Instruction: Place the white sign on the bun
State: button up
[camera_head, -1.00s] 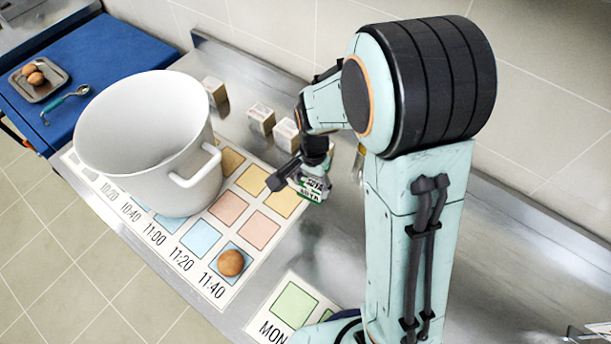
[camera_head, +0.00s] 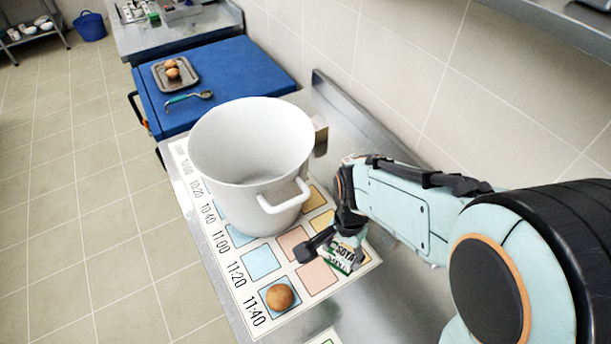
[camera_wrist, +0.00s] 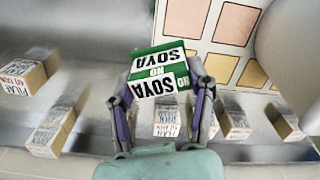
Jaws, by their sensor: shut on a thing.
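The white-and-green sign (camera_head: 343,258) is a small block lettered "NO SOYA". My gripper (camera_head: 334,248) is shut on it and holds it over the coloured squares of the chart. In the wrist view the sign (camera_wrist: 158,72) sits between the two fingers of my gripper (camera_wrist: 161,95). The round brown bun (camera_head: 279,297) rests on a blue square by 11:40, at the front of the chart. The sign is apart from the bun, to its upper right in the head view. The bun is not in the wrist view.
A large white pot (camera_head: 232,200) stands on the chart (camera_head: 262,325), left of my gripper, its handle toward me. Several small lettered boxes (camera_wrist: 48,130) stand along the wall.

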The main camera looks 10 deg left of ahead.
aim_at(279, 294)
jog(key=s+a+f+n, duration=0.2)
jog(key=s+a+n, duration=0.25)
jog(key=a, duration=0.55)
jog(key=f, duration=0.5)
jog(key=s+a+f, duration=0.1)
jog(key=f, duration=0.2)
jog(key=o, duration=1.1)
jog(key=shift+f, duration=0.15)
